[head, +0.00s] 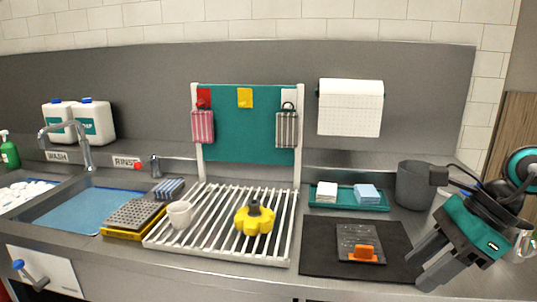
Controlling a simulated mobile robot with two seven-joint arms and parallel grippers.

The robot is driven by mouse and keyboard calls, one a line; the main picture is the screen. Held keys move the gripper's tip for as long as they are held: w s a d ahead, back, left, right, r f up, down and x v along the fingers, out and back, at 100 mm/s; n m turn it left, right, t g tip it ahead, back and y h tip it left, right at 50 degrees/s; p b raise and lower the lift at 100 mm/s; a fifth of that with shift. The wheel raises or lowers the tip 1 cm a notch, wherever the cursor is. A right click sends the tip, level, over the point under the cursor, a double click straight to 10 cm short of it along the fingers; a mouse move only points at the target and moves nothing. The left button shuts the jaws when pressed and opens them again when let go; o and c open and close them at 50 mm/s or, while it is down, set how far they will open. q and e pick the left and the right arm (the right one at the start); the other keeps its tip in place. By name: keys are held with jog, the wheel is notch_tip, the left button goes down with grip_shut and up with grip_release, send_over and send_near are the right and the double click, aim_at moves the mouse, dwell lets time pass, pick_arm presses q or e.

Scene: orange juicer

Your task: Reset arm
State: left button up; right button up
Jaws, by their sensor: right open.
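My right gripper (418,270) is at the right side of the head view, with its arm coming in from the right edge. Its two dark grey fingers point down and left, apart from each other and with nothing between them. It hangs by the right edge of the black mat (318,262), near the counter's front. On the mat lies a dark flat plate (360,238) with an orange block (364,254) on it; the fingers are to its right and apart from it. My left gripper is not in view.
A white slatted rack (202,246) holds a yellow lobed part (254,217) and a white cup (179,214). A dark grey pot (413,187) stands behind my right gripper. A teal tray (330,205) with folded cloths is behind the mat. The sink (87,208) is at left.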

jog(key=w+a+f+m+t+y, duration=0.1)
jog(key=a+m+t+y, duration=0.3)
jog(key=a+m+y, duration=0.4)
jog(key=w+a+f+m+t+y, duration=0.2)
jog(key=a+m+t+y, duration=0.25)
jog(key=a+m, duration=0.35)
jog(key=d+f+m+t+h, duration=0.35)
jog(key=f+m+h, duration=0.25)
jog(key=m, duration=0.5)
jog(key=d+f+m+t+h, duration=0.35)
jog(key=f+m+h, duration=0.2)
jog(key=m, duration=0.55)
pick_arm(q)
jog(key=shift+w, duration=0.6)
pick_arm(e)
jog(key=s+f+m+g+h, duration=0.2)
jog(key=s+f+m, duration=0.3)
jog(key=f, duration=0.4)
jog(key=s+f+m+g+h, duration=0.3)
jog(key=s+f+m+g, duration=0.1)
jog(key=f, duration=0.4)
jog(key=s+m, duration=0.1)
jog(key=s, duration=0.1)
jog(key=shift+s+f+m, duration=0.3)
jog(key=shift+f+m, duration=0.1)
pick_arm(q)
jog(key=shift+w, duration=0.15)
pick_arm(e)
jog(key=shift+a, duration=0.1)
